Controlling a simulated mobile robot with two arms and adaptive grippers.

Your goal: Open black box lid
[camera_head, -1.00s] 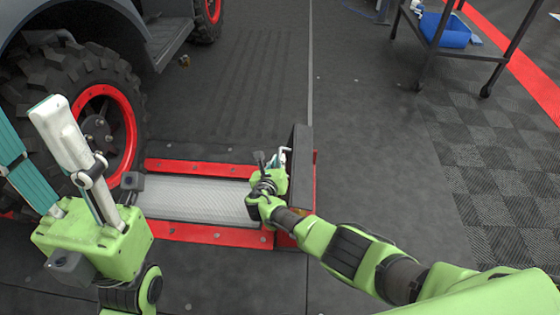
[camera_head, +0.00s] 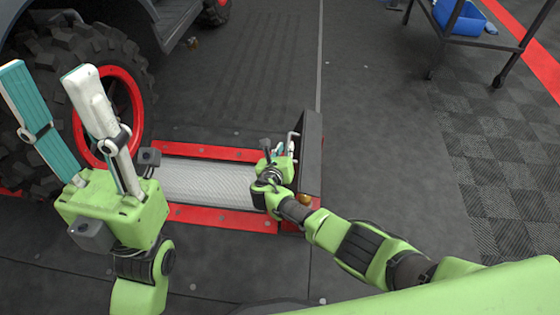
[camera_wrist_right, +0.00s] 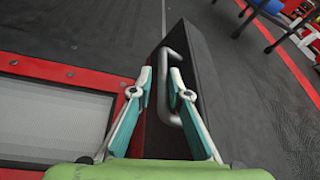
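The black box (camera_head: 312,150) stands at the right end of the roller bed, with a tall dark face. A pale bent handle (camera_head: 292,140) is on its left side. In the right wrist view the box (camera_wrist_right: 205,75) fills the centre right, and the handle (camera_wrist_right: 165,105) shows between my fingers. My right gripper (camera_head: 278,149) is at the handle; in its wrist view the right gripper (camera_wrist_right: 160,70) has its fingers apart around the handle, with gaps visible. My left gripper (camera_head: 45,75) is raised at the left, open and empty, in front of the tire.
The roller bed (camera_head: 200,182) has red rails on both long sides. A large tire (camera_head: 70,50) with a red rim stands at the left. A cart with a blue bin (camera_head: 460,17) is at the upper right. The floor right of the box is clear.

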